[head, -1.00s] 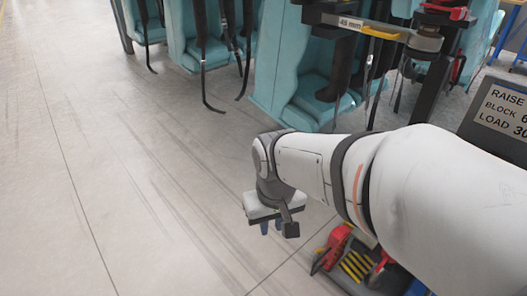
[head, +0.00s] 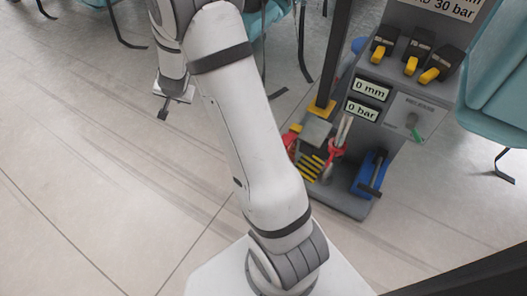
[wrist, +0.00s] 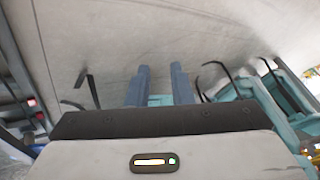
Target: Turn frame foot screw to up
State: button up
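I cannot pick out the frame foot screw for certain in either view. A dark upright post (head: 334,62) with a yellow foot (head: 321,109) stands beside the console in the head view. My gripper hangs at the upper left in the head view, well left of that post and over bare floor. In the wrist view my gripper (wrist: 160,72) shows two blue-grey fingers standing apart, with nothing between them.
A grey console (head: 405,105) with yellow-black levers (head: 430,63) and displays reading 0 mm and 0 bar stands right of my arm. Red-handled tools (head: 334,150), a striped block (head: 312,166) and a blue tool (head: 370,174) sit at its base. Floor at left is clear.

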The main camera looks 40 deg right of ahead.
jog(key=w+d+f+m+g+h+b, duration=0.15)
jog(key=d+f, duration=0.25)
jog(key=f, duration=0.4)
jog(key=d+f+m+h, duration=0.3)
jog(key=d+f, duration=0.2)
jog(key=f, duration=0.2)
jog(key=w+d+f+m+g+h+b, duration=0.1)
jog(key=d+f+m+h, duration=0.25)
jog(key=f, duration=0.45)
jog(key=s+d+f+m+g+h+b, duration=0.15)
jog(key=s+d+f+g, duration=0.25)
jog(key=s+f, duration=0.45)
jog(key=s+d+f+m+g+h+b, duration=0.1)
jog(key=s+d+f+m+g+h, duration=0.2)
jog(key=s+f, duration=0.5)
jog(key=shift+n+g, duration=0.35)
jog(key=x, duration=0.2)
jog(key=b+x, duration=0.1)
jog(key=x, duration=0.2)
jog(key=w+b+x, duration=0.1)
jog(key=x, duration=0.2)
jog(key=shift+s+d+f, duration=0.1)
jog(key=shift+f, duration=0.05)
jog(key=shift+d, duration=0.4)
grip_shut()
